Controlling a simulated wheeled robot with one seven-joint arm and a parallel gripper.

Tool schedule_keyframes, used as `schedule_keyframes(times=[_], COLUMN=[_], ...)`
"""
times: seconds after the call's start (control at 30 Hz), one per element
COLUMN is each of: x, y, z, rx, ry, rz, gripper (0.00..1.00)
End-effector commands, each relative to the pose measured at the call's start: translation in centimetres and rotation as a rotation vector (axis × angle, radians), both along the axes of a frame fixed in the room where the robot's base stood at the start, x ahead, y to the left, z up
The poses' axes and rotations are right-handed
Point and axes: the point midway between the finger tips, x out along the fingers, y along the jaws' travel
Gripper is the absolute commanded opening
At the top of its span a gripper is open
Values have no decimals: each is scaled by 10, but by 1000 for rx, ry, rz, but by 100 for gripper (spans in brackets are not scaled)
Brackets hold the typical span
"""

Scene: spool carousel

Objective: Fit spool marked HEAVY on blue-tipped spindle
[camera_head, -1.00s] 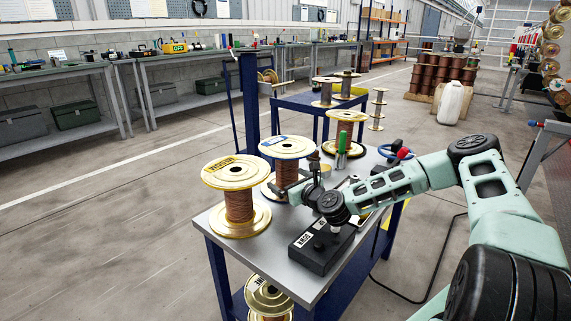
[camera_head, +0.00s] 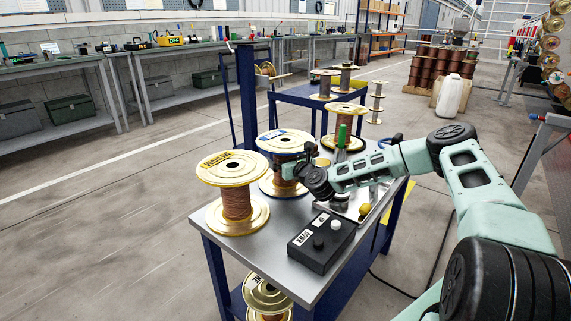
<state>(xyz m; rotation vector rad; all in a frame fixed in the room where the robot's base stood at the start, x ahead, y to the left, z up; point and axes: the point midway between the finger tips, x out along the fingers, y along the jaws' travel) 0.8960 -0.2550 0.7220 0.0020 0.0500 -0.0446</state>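A copper-wound spool with gold flanges and a yellow label (camera_head: 236,203) stands upright at the near left of the grey table. A similar spool with a blue label (camera_head: 284,142) stands just behind it. I cannot read either label, so I cannot tell which is marked HEAVY. My gripper (camera_head: 286,171) is at the right side of the blue-labelled spool, level with its wound core. The fingers are small and partly hidden by my wrist, so I cannot tell whether they are open or touch the core. I cannot make out a blue-tipped spindle.
A black box with buttons (camera_head: 322,243) sits on the near table (camera_head: 222,223). A third spool (camera_head: 345,110) and an upright green-topped object (camera_head: 341,136) are behind my gripper. A blue post (camera_head: 248,95) with a sideways rod stands beyond. Open floor lies left.

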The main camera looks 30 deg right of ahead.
Motion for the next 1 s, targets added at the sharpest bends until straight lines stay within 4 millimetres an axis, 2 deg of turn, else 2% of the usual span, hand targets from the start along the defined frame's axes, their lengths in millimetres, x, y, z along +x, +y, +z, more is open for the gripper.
schedule_keyframes(times=[0.03, 0.07, 0.3, 0.37, 0.4, 0.73, 1.0], x=[0, 0, 0, 0, 1, 1, 1], y=[0, 0, 0, 0, 0, 0, 0], z=[0, 0, 0, 0, 8, 13, 49], rx=[0, 0, -1, -1, -4, -4, -5], ry=[0, 0, 0, 0, -14, -14, -16], rz=[0, 0, 0, 0, -2, -2, -1], gripper=[100, 94, 28, 11, 4, 4, 4])
